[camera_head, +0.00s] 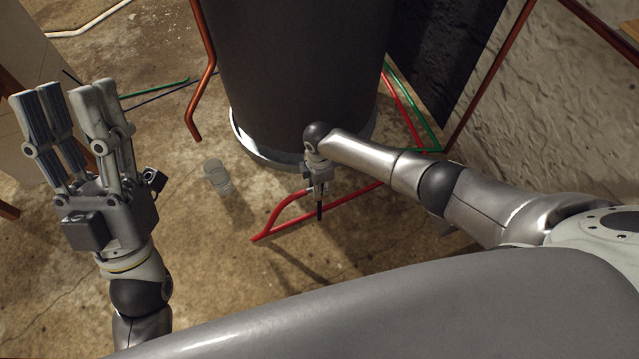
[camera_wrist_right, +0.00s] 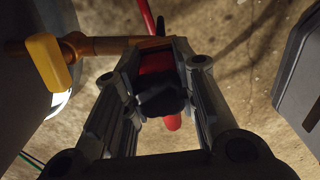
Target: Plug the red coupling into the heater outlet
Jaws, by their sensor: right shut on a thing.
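In the right wrist view my right gripper (camera_wrist_right: 158,85) is shut on the red coupling (camera_wrist_right: 156,63), with a dark part across it. A brass pipe with a yellow handle (camera_wrist_right: 50,62), likely the heater outlet (camera_wrist_right: 105,45), comes in from the left and its end lies close to the coupling. I cannot tell whether they touch or are joined. In the head view my right gripper (camera_head: 318,188) is low beside the dark heater tank (camera_head: 295,75); the outlet is hidden behind my arm there. My left gripper (camera_head: 72,92) is raised at the left, empty, its fingers apart.
A red hose (camera_head: 350,199) runs along the floor near my right gripper. A clear glass jar (camera_head: 217,174) stands on the floor left of it. A copper pipe (camera_head: 203,75) hangs beside the tank, and a rough wall (camera_head: 540,100) is at the right.

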